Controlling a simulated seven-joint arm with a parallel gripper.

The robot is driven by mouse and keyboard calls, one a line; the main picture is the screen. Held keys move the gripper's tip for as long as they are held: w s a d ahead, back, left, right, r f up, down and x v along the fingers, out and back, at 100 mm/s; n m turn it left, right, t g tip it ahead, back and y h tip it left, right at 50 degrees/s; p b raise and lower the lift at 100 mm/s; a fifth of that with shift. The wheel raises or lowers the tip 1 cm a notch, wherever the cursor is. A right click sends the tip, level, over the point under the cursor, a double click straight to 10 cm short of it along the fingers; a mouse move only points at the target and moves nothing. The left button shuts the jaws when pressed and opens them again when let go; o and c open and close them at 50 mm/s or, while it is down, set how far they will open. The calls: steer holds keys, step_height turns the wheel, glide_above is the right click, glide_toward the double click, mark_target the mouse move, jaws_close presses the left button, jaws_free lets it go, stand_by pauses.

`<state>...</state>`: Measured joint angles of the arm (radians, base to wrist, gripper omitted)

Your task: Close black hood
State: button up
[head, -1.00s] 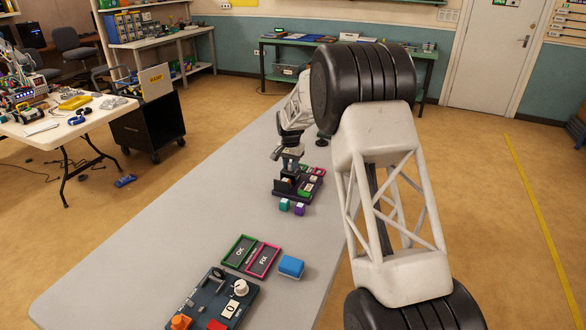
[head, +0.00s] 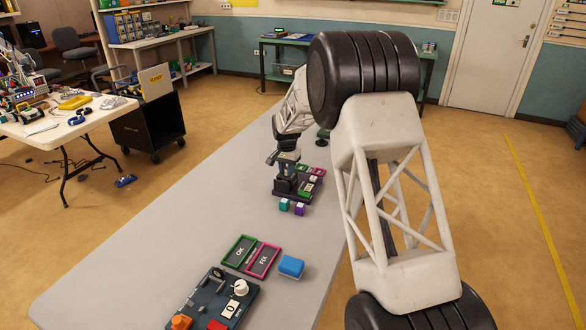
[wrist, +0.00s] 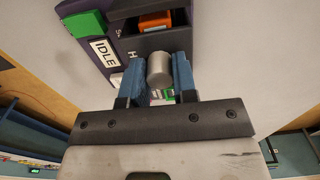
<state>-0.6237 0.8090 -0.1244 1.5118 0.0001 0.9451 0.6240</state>
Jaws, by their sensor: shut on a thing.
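The black hood (wrist: 176,41) is on a dark purple panel (wrist: 85,12) in the wrist view. An orange block (wrist: 155,22) shows in the dark recess beside it. A grey cylindrical knob (wrist: 160,70) stands in front of the hood. My gripper (wrist: 171,75) has its two blue fingers shut on this knob. In the head view my gripper (head: 287,168) is at the black hood (head: 283,186) on the far panel. The hood's exact angle is hard to tell there, as my wrist partly covers it.
A teal cube (head: 284,204) and a purple cube (head: 299,209) sit just in front of the panel. Nearer are green and pink-framed trays (head: 239,251), a blue box (head: 291,267) and a second control panel (head: 208,300). The table's left middle is clear.

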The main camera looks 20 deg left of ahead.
steer(key=shift+s, duration=0.75)
steer(key=o, duration=0.5)
steer(key=shift+r, duration=0.1)
steer(key=shift+r, duration=2.9)
